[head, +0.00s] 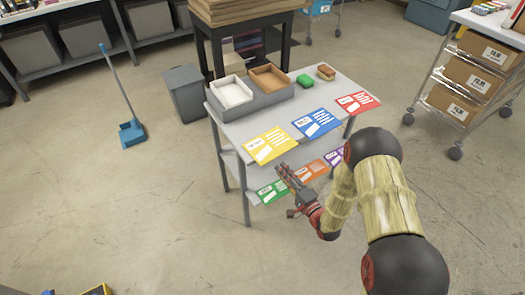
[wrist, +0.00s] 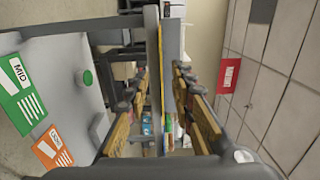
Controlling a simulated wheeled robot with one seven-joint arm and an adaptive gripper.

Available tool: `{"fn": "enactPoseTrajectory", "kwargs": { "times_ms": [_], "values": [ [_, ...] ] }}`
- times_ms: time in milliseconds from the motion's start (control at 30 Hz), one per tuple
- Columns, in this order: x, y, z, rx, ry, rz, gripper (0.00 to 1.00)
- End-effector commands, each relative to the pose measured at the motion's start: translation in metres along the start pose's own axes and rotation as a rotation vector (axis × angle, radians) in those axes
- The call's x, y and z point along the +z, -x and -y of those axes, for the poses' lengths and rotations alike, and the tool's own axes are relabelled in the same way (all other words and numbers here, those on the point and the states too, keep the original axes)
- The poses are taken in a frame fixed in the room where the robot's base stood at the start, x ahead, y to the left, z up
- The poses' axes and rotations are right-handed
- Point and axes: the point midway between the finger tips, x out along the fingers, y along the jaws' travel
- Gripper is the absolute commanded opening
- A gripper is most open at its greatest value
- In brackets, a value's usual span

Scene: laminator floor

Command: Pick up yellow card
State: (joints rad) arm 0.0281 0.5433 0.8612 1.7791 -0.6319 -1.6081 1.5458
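The yellow card (head: 270,145) lies flat on the top of the grey cart (head: 222,109), at its near left corner, and appears to overhang the front edge. My gripper (head: 284,172) is just in front of and below that edge, close to the card. In the wrist view the card shows edge-on as a thin yellow strip (wrist: 160,50). It lies between the two spread fingers of my gripper (wrist: 159,85), with gaps on both sides. The gripper looks open and holds nothing.
A blue card (head: 316,122) and a red card (head: 357,103) lie along the same edge. Green (head: 272,191), orange (head: 311,170) and purple (head: 335,157) cards lie on the lower shelf. Trays (head: 250,101) stand behind. The floor in front is clear.

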Motion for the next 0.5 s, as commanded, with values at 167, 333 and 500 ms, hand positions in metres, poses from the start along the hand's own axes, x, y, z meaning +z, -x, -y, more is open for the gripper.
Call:
{"fn": "enactPoseTrajectory", "kwargs": {
  "times_ms": [167, 333, 500],
  "values": [
    [0.0, -0.019, -0.001, 0.0, -0.001, 0.001, 0.24],
    [-0.002, -0.03, -0.001, 0.002, -0.001, 0.0, 0.24],
    [-0.007, -0.051, 0.0, 0.001, 0.001, 0.0, 0.24]
  ]
}}
